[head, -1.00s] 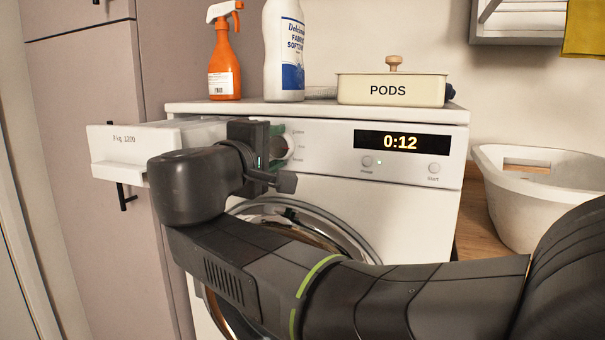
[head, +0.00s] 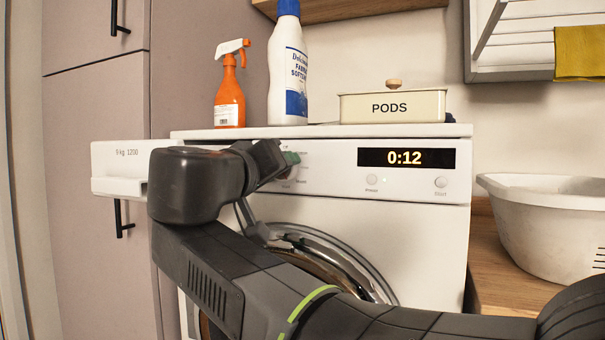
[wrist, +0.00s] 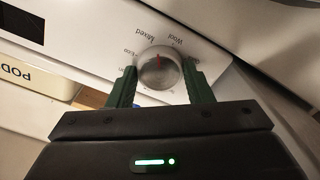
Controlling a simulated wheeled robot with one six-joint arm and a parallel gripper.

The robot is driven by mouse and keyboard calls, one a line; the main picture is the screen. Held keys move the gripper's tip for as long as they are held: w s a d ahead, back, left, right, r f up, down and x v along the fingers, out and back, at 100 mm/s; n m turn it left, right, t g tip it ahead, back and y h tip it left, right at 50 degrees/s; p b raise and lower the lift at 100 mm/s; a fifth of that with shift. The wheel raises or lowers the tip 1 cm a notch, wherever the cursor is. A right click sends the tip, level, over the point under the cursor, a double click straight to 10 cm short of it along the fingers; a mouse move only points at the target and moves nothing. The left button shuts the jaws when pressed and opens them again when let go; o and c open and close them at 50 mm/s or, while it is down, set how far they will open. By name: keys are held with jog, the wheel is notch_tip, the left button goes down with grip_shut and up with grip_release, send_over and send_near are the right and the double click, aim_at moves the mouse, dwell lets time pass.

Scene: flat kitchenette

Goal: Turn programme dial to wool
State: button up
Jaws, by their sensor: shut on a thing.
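The programme dial (wrist: 158,72) is a round pale knob on the washing machine's front panel, seen upside down in the wrist view. Its red pointer mark lies between the words Mixed and Wool, a little nearer Mixed. My gripper (wrist: 160,84) is shut on the dial, with one green finger on each side. In the head view my gripper (head: 284,163) is tilted against the panel and largely hides the dial. The washing machine (head: 420,225) shows 0:12 on its display (head: 406,158).
The detergent drawer (head: 118,166) stands pulled out left of my wrist. A spray bottle (head: 229,98), a softener bottle (head: 288,75) and a PODS tin (head: 392,107) stand on top of the machine. A white basin (head: 545,225) sits on the wooden counter at right.

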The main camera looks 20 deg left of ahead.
jog(key=m, duration=0.6)
jog(key=shift+m, duration=0.3)
dwell(0.4)
jog(key=o, duration=1)
jog(key=shift+s, duration=0.1)
jog(key=s+a+p, duration=0.1)
jog(key=s+p, duration=0.2)
jog(key=s, duration=1)
jog(key=shift+s, duration=0.25)
jog(key=shift+w, duration=0.1)
